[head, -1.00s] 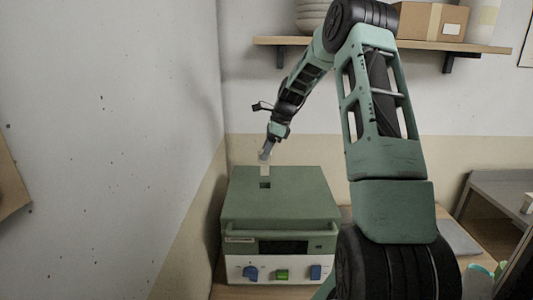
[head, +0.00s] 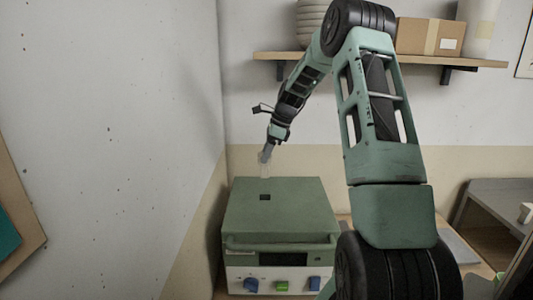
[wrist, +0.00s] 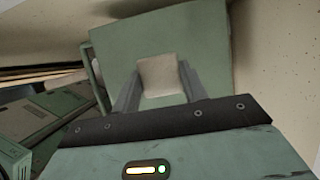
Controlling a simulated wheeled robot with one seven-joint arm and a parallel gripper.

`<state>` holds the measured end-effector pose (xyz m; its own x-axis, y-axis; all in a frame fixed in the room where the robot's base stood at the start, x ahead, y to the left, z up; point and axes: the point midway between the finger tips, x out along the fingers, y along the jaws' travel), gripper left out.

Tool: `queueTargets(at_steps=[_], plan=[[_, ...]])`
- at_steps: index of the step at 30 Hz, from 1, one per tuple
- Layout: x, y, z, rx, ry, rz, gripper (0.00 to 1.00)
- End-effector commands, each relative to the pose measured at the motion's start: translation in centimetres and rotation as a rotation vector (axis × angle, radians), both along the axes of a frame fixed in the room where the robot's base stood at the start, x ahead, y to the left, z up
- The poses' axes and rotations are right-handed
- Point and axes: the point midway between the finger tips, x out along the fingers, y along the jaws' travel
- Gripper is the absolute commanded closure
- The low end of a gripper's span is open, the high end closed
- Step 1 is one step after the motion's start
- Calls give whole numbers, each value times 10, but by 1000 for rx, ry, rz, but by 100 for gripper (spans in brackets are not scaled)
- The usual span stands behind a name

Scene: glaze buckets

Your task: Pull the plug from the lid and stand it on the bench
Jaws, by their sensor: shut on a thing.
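The pale plug (head: 264,169) is held in my gripper (head: 266,153) above the green lid (head: 300,207) of the kiln-like box. A dark square hole (head: 265,197) shows in the lid below the plug, with a gap between them. In the wrist view, the plug (wrist: 160,77) sits between the two grey fingers of my gripper (wrist: 158,88), with the green lid (wrist: 205,35) behind it. My gripper is shut on the plug. The plug's upper part is hidden by the fingers in the head view.
The box's front has a handle bar (head: 280,244), blue knobs (head: 251,285) and a green button (head: 281,286). Walls stand close at the left and behind. A shelf (head: 480,61) with a cardboard box (head: 430,37) hangs above. Wooden bench surface (head: 345,228) shows right of the box.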

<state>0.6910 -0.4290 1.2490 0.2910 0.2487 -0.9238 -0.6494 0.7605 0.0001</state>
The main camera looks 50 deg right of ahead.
Motion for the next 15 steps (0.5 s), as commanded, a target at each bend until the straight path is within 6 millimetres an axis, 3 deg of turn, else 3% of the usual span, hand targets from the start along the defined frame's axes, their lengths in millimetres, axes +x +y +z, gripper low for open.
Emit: queueTargets(at_steps=[15], plan=[[0,0,27,-1,-1,1,94]])
